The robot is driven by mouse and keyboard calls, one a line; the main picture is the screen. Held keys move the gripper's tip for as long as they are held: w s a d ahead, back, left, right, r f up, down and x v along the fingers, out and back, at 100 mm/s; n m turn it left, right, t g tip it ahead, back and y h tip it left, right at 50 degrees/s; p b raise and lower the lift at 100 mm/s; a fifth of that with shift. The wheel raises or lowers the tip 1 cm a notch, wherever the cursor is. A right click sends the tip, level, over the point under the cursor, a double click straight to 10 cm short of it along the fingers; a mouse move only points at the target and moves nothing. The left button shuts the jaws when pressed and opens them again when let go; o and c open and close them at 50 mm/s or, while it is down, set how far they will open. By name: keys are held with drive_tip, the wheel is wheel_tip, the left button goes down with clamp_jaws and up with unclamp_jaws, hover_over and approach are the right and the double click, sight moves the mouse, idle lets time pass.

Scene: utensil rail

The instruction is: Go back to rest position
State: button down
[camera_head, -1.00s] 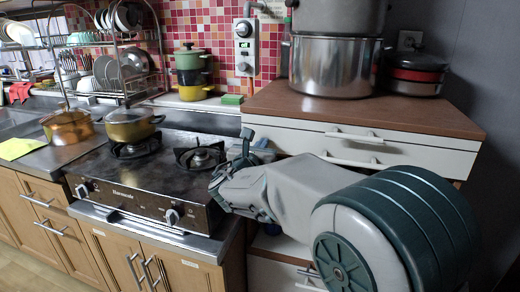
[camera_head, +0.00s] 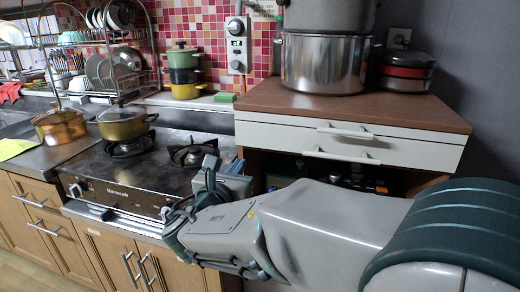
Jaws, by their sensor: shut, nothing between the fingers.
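My gripper (camera_head: 208,168) is at the end of my grey and dark green arm, which reaches in from the right edge. It is small in the view and looks shut, with nothing seen in it. It shows in front of the right side of the gas stove (camera_head: 135,178), near the stove's front edge. I cannot tell how far apart they are. My arm hides part of the cabinet on the right and the stove's right front corner.
A brown-topped white drawer cabinet (camera_head: 345,148) stands right of the stove, with a large steel pot (camera_head: 325,65) and a black-red pot (camera_head: 405,70) on it. An olive pot (camera_head: 123,125) is on the left burner. A copper pot (camera_head: 60,126) stands further left. The floor shows at lower left.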

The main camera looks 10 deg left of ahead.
drive_tip(key=s+d+m+g+h+p, duration=0.1)
drive_tip(key=d+m+g+h+p, duration=0.3)
drive_tip(key=d+m, duration=0.65)
drive_tip(key=s+d+m+g+h+p, duration=0.2)
drive_tip(key=d+m+g+p, duration=0.35)
drive_tip(key=d, duration=1.05)
drive_tip(key=s+d+r+m+g+y+p, duration=0.1)
drive_tip(key=s+d+m+g+y+p, duration=0.1)
drive_tip(key=s+m, duration=0.5)
drive_tip(key=s+d+r+m+g+y+p, duration=0.1)
drive_tip(key=s+d+m+g+y+p, duration=0.2)
drive_tip(key=m, duration=0.9)
drive_tip(key=s+d+y+p, duration=0.2)
drive_tip(key=s+p, duration=0.1)
drive_tip(key=s, duration=0.1)
drive_tip(key=shift+s+r+m+g+p, duration=0.25)
drive_tip(key=shift+r+m+g+p, duration=0.05)
drive_tip(key=shift+r+g+p, duration=0.1)
